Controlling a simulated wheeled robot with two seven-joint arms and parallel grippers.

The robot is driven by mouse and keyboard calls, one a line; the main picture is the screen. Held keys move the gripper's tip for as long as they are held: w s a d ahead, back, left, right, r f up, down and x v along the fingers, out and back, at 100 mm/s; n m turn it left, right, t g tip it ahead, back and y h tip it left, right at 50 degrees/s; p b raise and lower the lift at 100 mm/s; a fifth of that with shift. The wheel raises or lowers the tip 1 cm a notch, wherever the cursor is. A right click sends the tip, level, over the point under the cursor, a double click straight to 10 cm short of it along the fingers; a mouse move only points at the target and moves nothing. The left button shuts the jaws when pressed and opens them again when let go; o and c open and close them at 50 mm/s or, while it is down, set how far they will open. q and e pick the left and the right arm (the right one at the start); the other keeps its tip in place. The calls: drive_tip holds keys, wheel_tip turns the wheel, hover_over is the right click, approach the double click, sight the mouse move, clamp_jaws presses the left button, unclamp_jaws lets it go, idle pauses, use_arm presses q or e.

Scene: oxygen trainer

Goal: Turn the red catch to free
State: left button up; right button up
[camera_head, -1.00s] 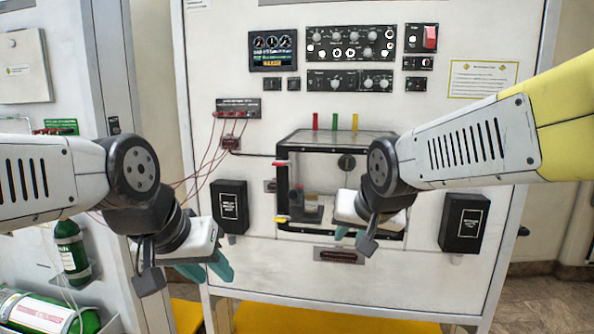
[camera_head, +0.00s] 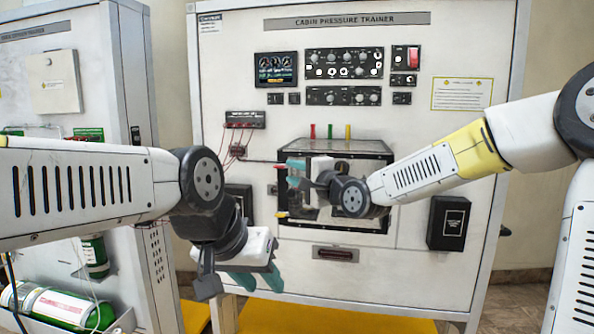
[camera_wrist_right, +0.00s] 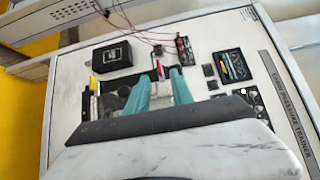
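The red catch (camera_head: 279,165) is a small red tab at the upper left edge of the clear-fronted box (camera_head: 377,164) on the trainer panel. In the head view it points out to the left. My right gripper (camera_head: 292,174) is in front of the box's left side, teal fingers pointing left near the catch. In the right wrist view the red catch (camera_wrist_right: 159,68) appears between the tips of the open right gripper (camera_wrist_right: 162,72); contact cannot be told. My left gripper (camera_head: 258,284) is low, below the box, with its fingers apart and empty.
A yellow catch (camera_head: 281,214) sits lower on the same box edge. Red wires (camera_head: 231,150) hang at the upper left from a socket strip (camera_head: 245,119). A black box (camera_head: 448,222) is mounted at the right.

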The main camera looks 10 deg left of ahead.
sight(281, 168)
drive_tip(key=shift+x, duration=2.85)
drive_tip(key=shift+s+f, duration=0.1)
clamp_jaws()
